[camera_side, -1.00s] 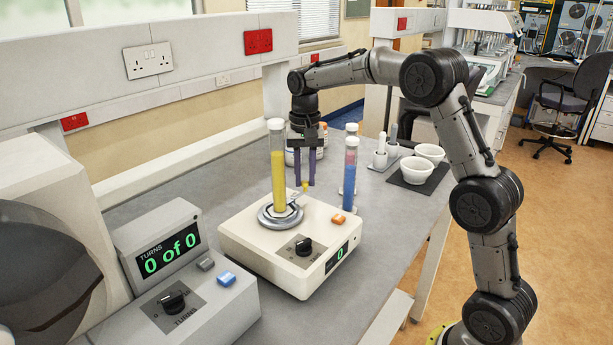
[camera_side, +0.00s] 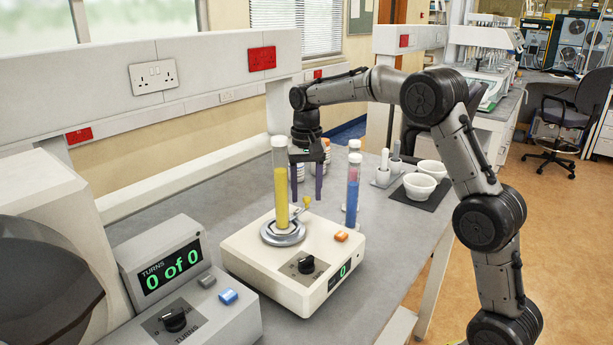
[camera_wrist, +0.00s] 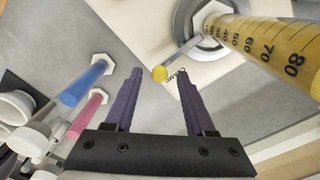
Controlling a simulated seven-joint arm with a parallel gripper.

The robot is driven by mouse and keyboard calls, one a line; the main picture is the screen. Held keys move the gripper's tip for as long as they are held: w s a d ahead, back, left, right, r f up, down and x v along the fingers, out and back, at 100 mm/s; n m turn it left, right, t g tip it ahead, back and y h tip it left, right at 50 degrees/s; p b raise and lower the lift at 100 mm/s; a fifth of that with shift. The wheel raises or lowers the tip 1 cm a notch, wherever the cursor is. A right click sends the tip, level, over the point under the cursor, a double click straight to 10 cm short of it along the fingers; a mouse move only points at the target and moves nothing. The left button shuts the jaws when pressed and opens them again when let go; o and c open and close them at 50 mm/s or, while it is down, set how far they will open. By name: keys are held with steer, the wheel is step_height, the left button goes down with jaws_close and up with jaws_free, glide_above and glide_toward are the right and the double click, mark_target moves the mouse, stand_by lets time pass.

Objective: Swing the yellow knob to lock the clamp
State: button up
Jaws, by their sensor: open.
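The yellow knob (camera_side: 306,201) is the tip of a thin lever on the clamp (camera_side: 284,233). The clamp is a metal ring on top of the cream machine (camera_side: 263,265), around the foot of a tall cylinder of yellow liquid (camera_side: 280,187). The knob also shows in the wrist view (camera_wrist: 160,73), with the lever running from it to the ring. My gripper (camera_side: 307,198) is open and points down, its purple fingers apart. In the wrist view the knob lies beyond the fingertips (camera_wrist: 159,74), between their lines. I cannot tell whether a finger touches it.
A blue cylinder (camera_side: 352,190) and a pink cylinder (camera_wrist: 82,118) stand just behind the machine. An orange button (camera_side: 341,236) and black dial (camera_side: 306,264) are on its top. White bowls (camera_side: 419,186) stand at right.

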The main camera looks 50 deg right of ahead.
mark_target(306, 198)
step_height(306, 198, up, 14)
steer(key=shift+f, duration=0.2)
steer(key=shift+a, duration=0.1)
stand_by(0.5)
steer(key=s+a+r+t, duration=0.2)
steer(key=s+a+r, duration=0.2)
steer(key=s+r, duration=0.35)
steer(key=s+a+n+t, duration=0.1)
steer(key=s+a+n, duration=0.25)
steer(key=s, duration=0.75)
steer(key=s+a+f+n+t, duration=0.1)
steer(key=s+f+n, duration=0.1)
steer(key=s+f, duration=0.4)
steer(key=s+a+f+n+t, duration=0.1)
steer(key=s+f, duration=0.4)
steer(key=f, duration=0.6)
steer(key=shift+s+a+f+n+t, duration=0.35)
steer(key=shift+a+n, duration=0.25)
steer(key=shift+n, duration=0.55)
